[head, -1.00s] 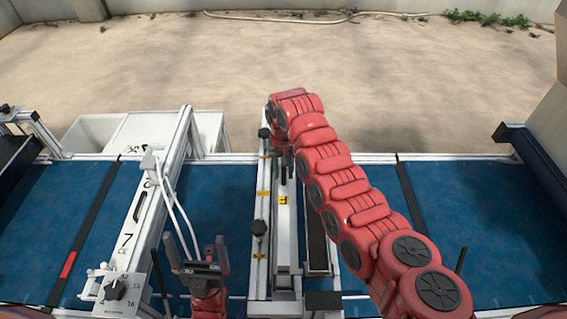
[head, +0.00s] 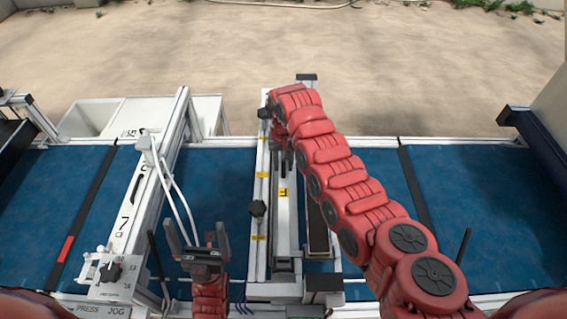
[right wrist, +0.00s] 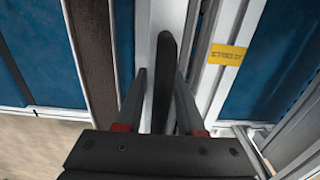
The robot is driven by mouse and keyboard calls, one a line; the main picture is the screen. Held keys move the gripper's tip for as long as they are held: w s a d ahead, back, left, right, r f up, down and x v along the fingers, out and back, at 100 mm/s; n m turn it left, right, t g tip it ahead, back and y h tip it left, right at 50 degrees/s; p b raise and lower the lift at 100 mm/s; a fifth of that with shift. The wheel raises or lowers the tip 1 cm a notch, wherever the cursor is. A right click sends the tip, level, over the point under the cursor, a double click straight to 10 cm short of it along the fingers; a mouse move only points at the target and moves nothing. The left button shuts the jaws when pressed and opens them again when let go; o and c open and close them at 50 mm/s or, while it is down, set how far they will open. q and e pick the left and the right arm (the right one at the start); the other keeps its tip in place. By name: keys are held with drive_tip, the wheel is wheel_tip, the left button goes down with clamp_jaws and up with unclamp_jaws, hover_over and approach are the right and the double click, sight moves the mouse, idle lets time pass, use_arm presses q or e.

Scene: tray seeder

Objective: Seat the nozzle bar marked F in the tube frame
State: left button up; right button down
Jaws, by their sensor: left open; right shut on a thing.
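The nozzle bar marked F (head: 283,215) is a long pale bar with a yellow F label, running away from me along the tube frame (head: 258,262). The frame is of light metal rails with yellow labels and black knobs on its left side. My right gripper (head: 284,158) is shut on the bar's black handle, which stands between the fingers in the right wrist view (right wrist: 165,85). The arm hides part of the bar's far end. Whether the bar rests in the frame or hangs above it, I cannot tell. My left gripper (head: 203,250) is open and empty, left of the frame.
A blue belt (head: 456,210) runs beneath the frame. To the left stands a white beam (head: 131,200) marked 7 with a knob box and hoses. A dark strip (head: 318,230) lies just right of the bar. White bins (head: 95,115) stand behind the belt.

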drive_tip(key=shift+s, duration=0.25)
idle(0.3)
drive_tip(key=shift+c, duration=2.2)
unclamp_jaws()
drive_tip(key=shift+r, duration=0.25)
wheel_tip(320, 180, up, 15)
drive_tip(key=b, duration=0.5)
drive_tip(key=shift+s+r+b, duration=0.1)
drive_tip(key=shift+r+b, duration=0.2)
drive_tip(key=shift+r, duration=0.65)
